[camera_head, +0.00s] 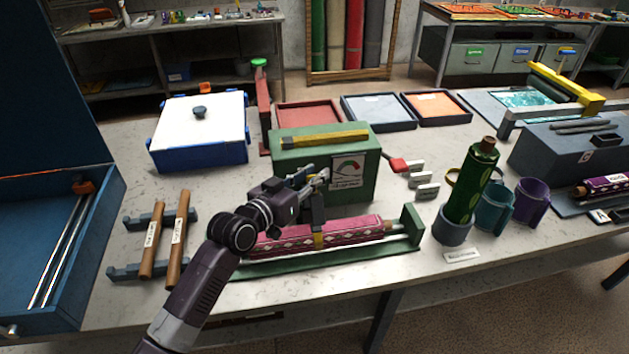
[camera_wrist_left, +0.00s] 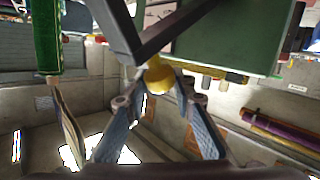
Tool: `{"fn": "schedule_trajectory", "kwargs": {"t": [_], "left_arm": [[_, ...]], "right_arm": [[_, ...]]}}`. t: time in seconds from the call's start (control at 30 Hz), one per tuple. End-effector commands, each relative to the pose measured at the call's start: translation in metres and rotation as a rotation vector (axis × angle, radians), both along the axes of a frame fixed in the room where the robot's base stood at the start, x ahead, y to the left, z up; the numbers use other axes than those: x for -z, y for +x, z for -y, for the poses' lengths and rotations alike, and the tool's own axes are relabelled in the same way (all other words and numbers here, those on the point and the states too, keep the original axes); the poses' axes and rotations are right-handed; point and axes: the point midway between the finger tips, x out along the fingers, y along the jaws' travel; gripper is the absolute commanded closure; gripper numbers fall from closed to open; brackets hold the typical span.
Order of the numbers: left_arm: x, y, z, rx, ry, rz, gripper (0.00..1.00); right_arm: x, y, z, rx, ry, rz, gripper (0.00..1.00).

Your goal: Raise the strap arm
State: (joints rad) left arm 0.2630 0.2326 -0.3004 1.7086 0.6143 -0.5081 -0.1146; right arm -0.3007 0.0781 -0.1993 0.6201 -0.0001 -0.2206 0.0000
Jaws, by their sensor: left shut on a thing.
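A green machine (camera_head: 290,146) with a red-and-green dial on its front stands mid-table. In front of it a magenta patterned rug roll (camera_head: 350,232) lies in a long green cradle (camera_head: 300,264). My left gripper (camera_head: 318,178) is above the roll, close to the machine's front. In the wrist view my left gripper (camera_wrist_left: 159,74) is shut on a yellow knob (camera_wrist_left: 158,78), beside a dark grey angled bar (camera_wrist_left: 135,35) that looks like the strap arm. A dark piece with a yellow lower part (camera_head: 319,240) shows over the roll. My wrist hides much of the arm and its hinge.
A dark green bottle (camera_head: 474,185) stands in a grey holder right of the cradle, near teal and purple cups (camera_head: 533,201). Two brown rollers (camera_head: 178,235) lie on a grey rack at left. A white-lidded blue box (camera_head: 200,130) is behind.

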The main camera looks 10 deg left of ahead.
Motion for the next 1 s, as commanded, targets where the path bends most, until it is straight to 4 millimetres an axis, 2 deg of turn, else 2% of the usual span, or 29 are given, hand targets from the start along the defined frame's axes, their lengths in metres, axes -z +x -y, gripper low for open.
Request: {"fn": "schedule_trajectory", "kwargs": {"t": [0.4, 0.43, 0.57, 1.0], "left_arm": [[0.0020, 0.0025, -0.0047, -0.007, 0.010, 0.000, 1.00], [0.0022, 0.0024, -0.0047, -0.007, 0.010, 0.000, 0.74], [0.0025, 0.0020, -0.0041, -0.006, 0.009, -0.001, 0.60], [0.0013, -0.0003, -0.0029, -0.003, 0.005, -0.002, 0.59]], "right_arm": [[0.0003, 0.0001, 0.0025, -0.001, -0.003, 0.001, 1.00], [0.0003, 0.0001, 0.0026, -0.001, -0.003, 0.001, 1.00], [0.0003, 0.0000, 0.0037, -0.002, -0.004, 0.000, 1.00], [0.0002, 0.0013, 0.0023, -0.003, -0.003, 0.003, 1.00]]}}
